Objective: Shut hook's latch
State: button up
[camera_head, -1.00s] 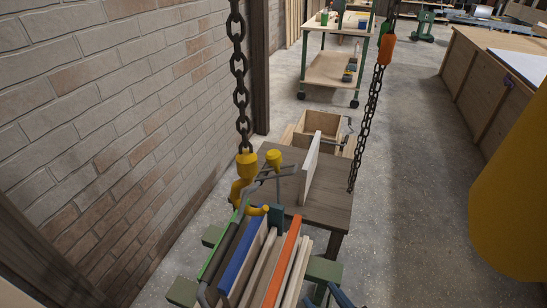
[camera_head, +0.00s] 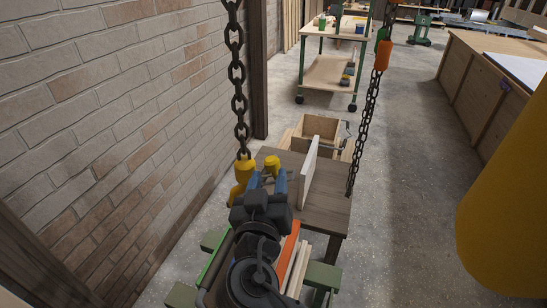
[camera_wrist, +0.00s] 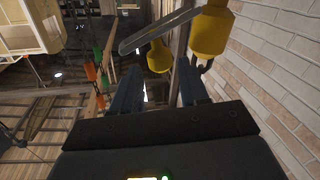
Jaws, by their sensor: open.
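The yellow hook (camera_head: 241,178) hangs from a dark chain at the left; my gripper hides its lower part. In the wrist view a yellow hook part (camera_wrist: 211,32) shows at the upper right. A grey bar (camera_wrist: 160,28), possibly the latch, slants leftward from beside it. A smaller yellow piece (camera_wrist: 158,57) shows between and beyond my fingertips; it is also in the head view (camera_head: 272,162). My gripper (camera_head: 267,178) is just right of the hook, its blue fingers apart and empty (camera_wrist: 160,74). I cannot tell whether a finger touches the bar.
A brick wall (camera_head: 110,120) runs along the left. Below my gripper is a green-framed rack of boards (camera_head: 292,255). A brown table (camera_head: 325,205) with a white upright board (camera_head: 308,172) stands beyond. A second chain (camera_head: 363,130) hangs to the right. A yellow mass (camera_head: 510,190) fills the right edge.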

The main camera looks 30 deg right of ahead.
aim_at(273, 160)
jog(key=p+x, duration=0.1)
jog(key=x, duration=0.5)
jog(key=shift+r+p, duration=0.1)
jog(key=shift+p, duration=0.25)
jog(key=shift+w+d, duration=0.4)
jog(key=shift+w, duration=0.2)
jog(key=shift+c, duration=0.2)
grip_shut()
